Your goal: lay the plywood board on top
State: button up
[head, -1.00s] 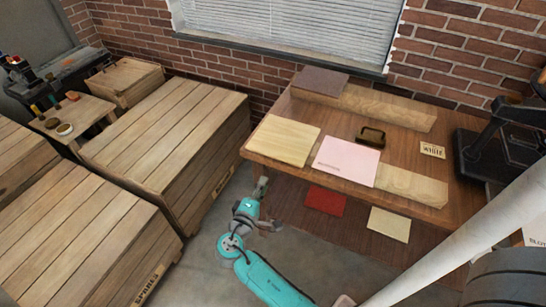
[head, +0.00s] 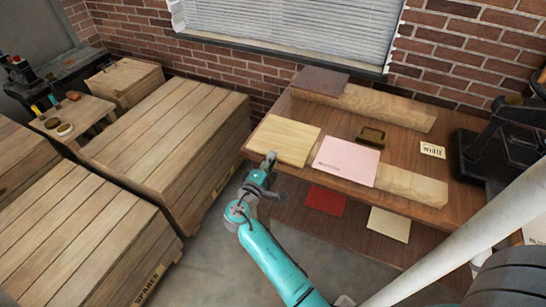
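A pale, square plywood board (head: 285,138) lies at the left end of the brown table (head: 403,150), its front-left corner near the table edge. A pink sheet or stack with small print (head: 345,163) lies just right of it, over a light wooden plank (head: 412,186). My gripper (head: 270,157) is at the board's front edge. It is small in the head view, so I cannot tell whether it touches or grips the board, or how its fingers stand. The board looks flat.
A second plank (head: 385,107) with a dark brown board (head: 320,82) lies at the back. A dark block (head: 371,137) and a lettered card (head: 432,150) are on the table. Red (head: 325,200) and cream (head: 389,224) sheets lie below. Wooden crates (head: 170,140) stand left; a black press (head: 500,140) right.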

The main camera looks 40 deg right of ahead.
jog(key=shift+x, duration=0.85)
jog(key=shift+c, duration=0.2)
grip_shut()
notch_tip(320, 180, up, 3)
jog(key=shift+a, duration=0.15)
jog(key=r+v, duration=0.3)
jog(key=v, duration=1.8)
jog(key=shift+s+a, duration=0.2)
jog(key=shift+a, duration=0.2)
dwell(0.5)
